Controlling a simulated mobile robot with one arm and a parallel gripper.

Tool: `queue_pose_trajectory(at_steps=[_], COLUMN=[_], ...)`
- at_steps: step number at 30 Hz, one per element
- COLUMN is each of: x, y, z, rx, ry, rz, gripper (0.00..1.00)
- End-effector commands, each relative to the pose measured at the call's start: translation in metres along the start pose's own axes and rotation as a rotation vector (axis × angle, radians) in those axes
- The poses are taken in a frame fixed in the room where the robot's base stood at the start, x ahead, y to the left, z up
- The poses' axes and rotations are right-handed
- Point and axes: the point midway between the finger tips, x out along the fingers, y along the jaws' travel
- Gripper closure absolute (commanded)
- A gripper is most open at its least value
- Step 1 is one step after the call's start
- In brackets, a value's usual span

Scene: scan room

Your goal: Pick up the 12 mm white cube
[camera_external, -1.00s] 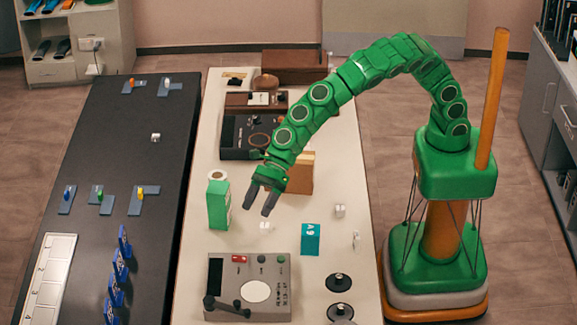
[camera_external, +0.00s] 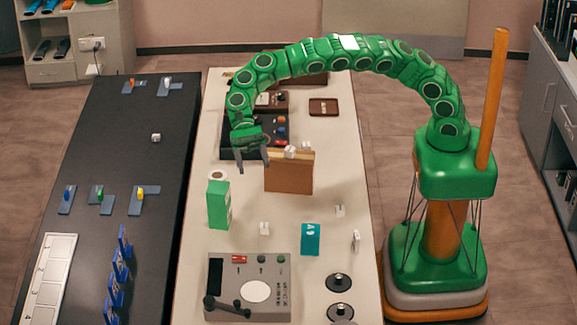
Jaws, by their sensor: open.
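Several small white cubes are in view, and I cannot tell by size which is the 12 mm one. One white cube (camera_external: 264,228) lies on the pale table right of the green carton; another white cube (camera_external: 340,210) lies farther right. A white cube (camera_external: 290,152) shows at the top edge of the brown box, with another white cube (camera_external: 306,146) just behind; whether they rest on it is unclear. One more white cube (camera_external: 155,138) lies on the dark table. My gripper (camera_external: 253,166) is open and empty, fingers down, left of the brown box.
The brown box (camera_external: 288,176) stands upright beside my gripper. A green carton (camera_external: 219,204), a teal box (camera_external: 310,239) and a grey control panel (camera_external: 247,288) stand nearer the front. A dark device (camera_external: 232,152) is behind the gripper. The pale table's right rear is fairly clear.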

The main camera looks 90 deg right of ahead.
Motion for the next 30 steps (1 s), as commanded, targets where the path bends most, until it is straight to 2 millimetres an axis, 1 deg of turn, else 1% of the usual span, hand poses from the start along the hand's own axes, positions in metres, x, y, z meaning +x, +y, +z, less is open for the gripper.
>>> queue_pose_trajectory(at_steps=[1, 6, 15, 22, 30], x=[-0.007, -0.023, -0.042, -0.027, -0.005], y=[0.001, 0.009, 0.018, 0.015, 0.013], z=[-0.003, -0.008, -0.014, -0.046, -0.093], rx=[-0.014, -0.055, -0.108, -0.1, -0.102], ry=[-0.003, -0.007, -0.011, -0.012, -0.014], rz=[0.009, 0.05, 0.094, 0.094, 0.097], gripper=[0.31, 0.31, 0.31, 0.31, 0.31])
